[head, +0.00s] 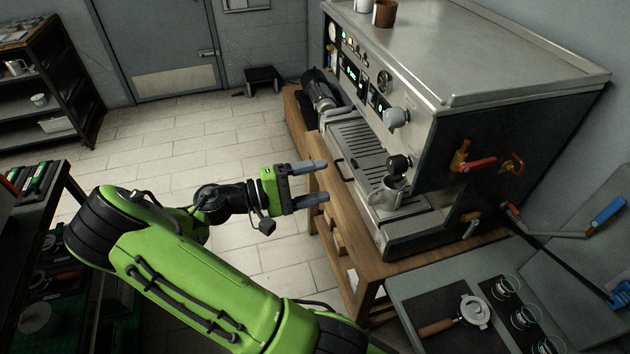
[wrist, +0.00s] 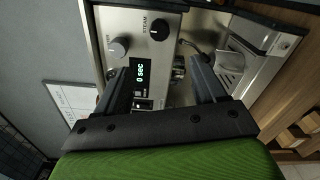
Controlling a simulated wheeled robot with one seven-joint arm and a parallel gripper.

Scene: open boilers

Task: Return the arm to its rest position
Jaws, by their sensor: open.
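My green arm reaches in from the bottom of the head view. My gripper (head: 318,181) is open and empty, with its two grey fingers pointing right at the wooden counter's edge, in front of the espresso machine (head: 525,60). In the wrist view my gripper (wrist: 168,78) shows its two fingers apart with nothing between them. Beyond them is the machine's front panel (wrist: 147,50), with knobs and a lit display reading "0 sec". A metal pitcher (head: 388,194) stands on the machine's drip tray, apart from my gripper. I cannot tell the exact gap between fingertips and machine.
The wooden counter (head: 345,233) carries the machine. A dark side table with a portafilter (head: 470,312) is at the lower right. Shelves (head: 45,80) stand at the far left, and a dark rack (head: 55,190) stands left of my arm.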

